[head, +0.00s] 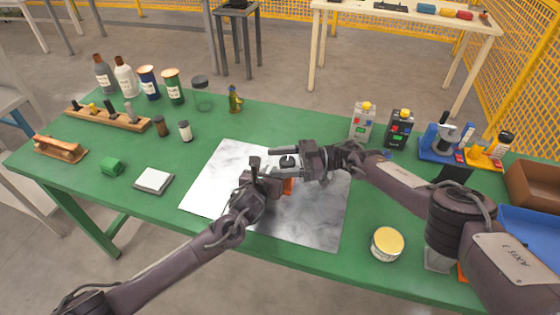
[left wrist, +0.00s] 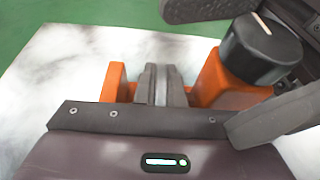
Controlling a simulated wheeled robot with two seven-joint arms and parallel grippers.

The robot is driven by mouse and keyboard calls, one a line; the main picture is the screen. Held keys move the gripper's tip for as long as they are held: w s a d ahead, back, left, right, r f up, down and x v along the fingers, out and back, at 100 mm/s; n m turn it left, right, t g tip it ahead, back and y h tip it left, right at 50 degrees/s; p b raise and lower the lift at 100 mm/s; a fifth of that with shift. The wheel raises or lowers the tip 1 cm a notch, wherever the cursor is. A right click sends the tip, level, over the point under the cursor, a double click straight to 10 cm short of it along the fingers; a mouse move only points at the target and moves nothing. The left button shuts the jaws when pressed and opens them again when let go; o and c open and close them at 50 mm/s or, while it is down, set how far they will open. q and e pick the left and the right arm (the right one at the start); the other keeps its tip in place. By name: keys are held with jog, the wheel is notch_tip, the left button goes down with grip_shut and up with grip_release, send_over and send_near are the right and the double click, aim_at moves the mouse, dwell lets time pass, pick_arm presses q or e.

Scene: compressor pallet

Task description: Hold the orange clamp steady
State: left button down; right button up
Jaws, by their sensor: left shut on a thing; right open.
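The orange clamp (head: 288,186) stands on the white marbled sheet, mostly hidden by my grippers in the head view. In the left wrist view its orange body (left wrist: 216,80) shows on both sides of my left fingers, with a round black knob (left wrist: 262,48) bearing a pale line at the right. My left gripper (left wrist: 162,85) is shut on the clamp's middle part, which the fingers hide. My right gripper (head: 277,168) is open, its fingers on either side of the knob (head: 287,160). I cannot tell whether they touch it.
The green table (head: 130,205) carries a yellow-lidded tin (head: 387,243) at front right. Bottles (head: 125,77) and a wooden rack (head: 107,118) stand at back left, two canisters (head: 362,122) at back right.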

notch_tip(320, 180, up, 9)
jog(key=shift+r, duration=0.5)
